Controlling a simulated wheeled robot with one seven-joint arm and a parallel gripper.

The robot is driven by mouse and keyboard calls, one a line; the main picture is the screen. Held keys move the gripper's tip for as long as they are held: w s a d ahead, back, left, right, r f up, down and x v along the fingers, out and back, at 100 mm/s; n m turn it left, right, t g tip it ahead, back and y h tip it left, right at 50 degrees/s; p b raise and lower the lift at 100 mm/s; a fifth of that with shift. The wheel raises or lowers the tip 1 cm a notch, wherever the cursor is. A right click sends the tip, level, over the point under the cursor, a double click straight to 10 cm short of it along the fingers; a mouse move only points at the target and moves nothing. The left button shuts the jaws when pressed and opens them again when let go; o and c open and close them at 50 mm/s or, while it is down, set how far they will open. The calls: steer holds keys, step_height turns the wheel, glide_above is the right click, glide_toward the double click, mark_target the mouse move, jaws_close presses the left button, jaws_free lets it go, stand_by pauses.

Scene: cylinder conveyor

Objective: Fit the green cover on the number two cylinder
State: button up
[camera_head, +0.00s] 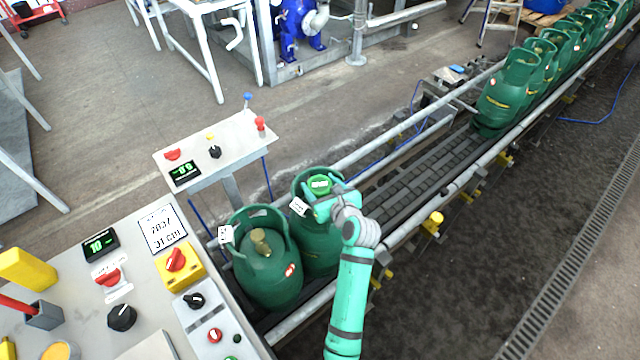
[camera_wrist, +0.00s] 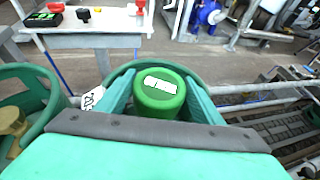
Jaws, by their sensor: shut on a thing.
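My gripper (camera_head: 323,189) is shut on the green cover (camera_head: 320,182), a round cap with a white label on top. In the wrist view the cover (camera_wrist: 160,103) sits upright between the two fingers. It is over the top opening of the second green cylinder (camera_head: 318,248) from the near end of the conveyor, inside its collar. The cover hides that cylinder's valve, so I cannot tell whether it touches or is seated. The nearest cylinder (camera_head: 266,278) stands beside it with a bare brass valve (camera_head: 260,241). White tags hang on both collars; their numbers are not readable.
The conveyor (camera_head: 425,168) is bare between these two cylinders and a row of several more green cylinders (camera_head: 507,92) at the upper right. A control panel (camera_head: 150,290) stands at the lower left. A smaller panel (camera_head: 225,143) with knobs stands behind the cylinders.

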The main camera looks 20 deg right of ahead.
steer(key=shift+f, duration=1.2)
steer(key=o, duration=1.1)
steer(key=shift+a+f, duration=0.1)
steer(key=shift+a, duration=0.05)
steer(key=shift+s+a, duration=0.1)
steer(key=v, duration=1.1)
steer(key=shift+d, duration=0.3)
steer(key=shift+d, duration=0.1)
